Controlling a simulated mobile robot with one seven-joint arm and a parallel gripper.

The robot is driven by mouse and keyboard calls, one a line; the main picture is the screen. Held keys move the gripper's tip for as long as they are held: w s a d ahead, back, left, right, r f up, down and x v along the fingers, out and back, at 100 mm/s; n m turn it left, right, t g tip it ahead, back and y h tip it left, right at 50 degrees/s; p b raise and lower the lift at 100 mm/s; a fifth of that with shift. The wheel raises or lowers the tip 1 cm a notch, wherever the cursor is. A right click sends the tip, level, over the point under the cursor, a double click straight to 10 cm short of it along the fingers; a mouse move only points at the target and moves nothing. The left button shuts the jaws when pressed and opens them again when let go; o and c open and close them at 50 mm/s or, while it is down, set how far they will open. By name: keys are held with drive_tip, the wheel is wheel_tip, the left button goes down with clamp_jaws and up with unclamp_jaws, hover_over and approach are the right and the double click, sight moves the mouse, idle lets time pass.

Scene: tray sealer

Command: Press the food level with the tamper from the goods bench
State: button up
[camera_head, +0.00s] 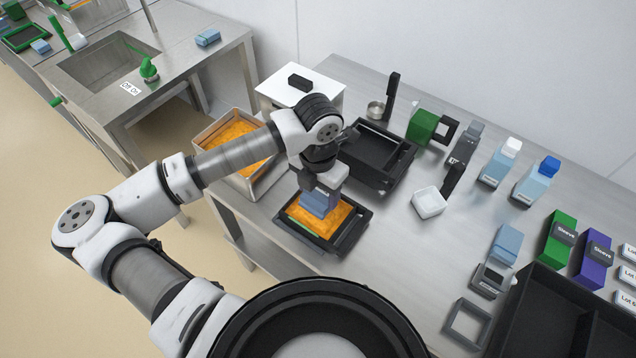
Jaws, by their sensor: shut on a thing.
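My gripper (326,178) points down over the black tray holder (347,245) at the front edge of the steel bench. It is shut on a blue block with a grey upper part, which I take to be the tamper (319,203). The tamper's lower end is at the orange food (330,222) in the holder. I cannot tell whether it presses on the food or hangs just above it. A green edge shows at the left side of the food. My gripper and the tamper hide part of the food.
Behind stands a black open machine part (378,150). An orange-filled bin (203,142) is at the left. Bare bench lies right of the holder.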

sight(318, 202)
drive_tip(key=shift+f+b, duration=1.65)
drive_tip(key=shift+b, duration=0.7)
drive_tip(key=shift+f+b, duration=0.35)
drive_tip(key=shift+b, duration=0.15)
drive_tip(key=shift+s+f+b, duration=0.1)
drive_tip(key=shift+f+b, duration=0.1)
drive_tip(key=shift+b, duration=0.45)
idle(1.6)
drive_tip(key=shift+r+p, duration=1.35)
drive_tip(key=shift+r, duration=2.55)
